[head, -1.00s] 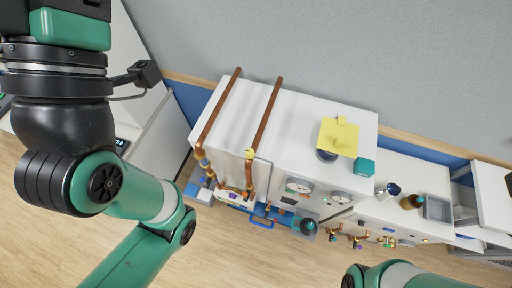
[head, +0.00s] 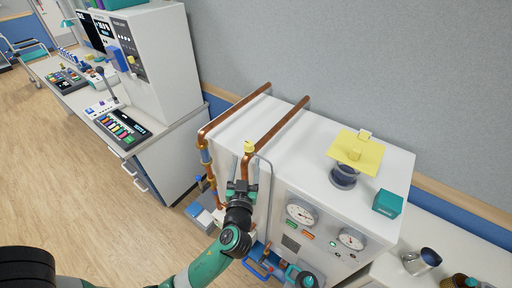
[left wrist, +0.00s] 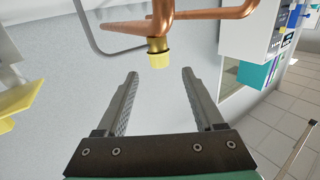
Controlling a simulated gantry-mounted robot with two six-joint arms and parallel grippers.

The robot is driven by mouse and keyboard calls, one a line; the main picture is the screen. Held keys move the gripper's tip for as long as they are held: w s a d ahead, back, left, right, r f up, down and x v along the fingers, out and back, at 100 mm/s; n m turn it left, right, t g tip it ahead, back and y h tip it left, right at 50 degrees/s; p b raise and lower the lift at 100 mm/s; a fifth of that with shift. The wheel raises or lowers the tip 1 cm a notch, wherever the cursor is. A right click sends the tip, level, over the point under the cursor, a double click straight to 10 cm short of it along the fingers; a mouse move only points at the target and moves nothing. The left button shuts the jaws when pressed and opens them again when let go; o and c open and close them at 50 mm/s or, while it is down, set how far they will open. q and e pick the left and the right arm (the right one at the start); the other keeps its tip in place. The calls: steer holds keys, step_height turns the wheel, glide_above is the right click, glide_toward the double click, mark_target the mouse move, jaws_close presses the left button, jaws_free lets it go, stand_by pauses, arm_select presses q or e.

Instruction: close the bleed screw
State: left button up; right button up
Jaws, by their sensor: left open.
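The bleed screw appears as a small yellow cap (head: 249,147) at the bend of a copper pipe on the white cabinet's front edge. In the left wrist view the yellow cap (left wrist: 159,60) sits on a brass fitting (left wrist: 158,44), just beyond the fingertips and roughly centred between them. My left gripper (head: 241,186) is in front of the cabinet, a little below the cap in the picture. Its fingers (left wrist: 160,74) are open with nothing between them, apart from the cap. My right gripper is not in view.
Copper pipes (head: 278,131) run across the cabinet top (head: 310,145) and down its front, close to my left gripper. Gauges (head: 301,212) are to its right. A yellow sheet (head: 357,150) and a teal box (head: 388,203) are on the cabinet. A console bench (head: 160,140) stands left.

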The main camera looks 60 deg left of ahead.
mark_target(249, 142)
arm_select(q)
steer(key=x, duration=1.1)
steer(key=shift+w+a+r, duration=0.1)
steer(key=shift+w+a, duration=0.05)
steer(key=shift+a, duration=0.05)
jaws_close()
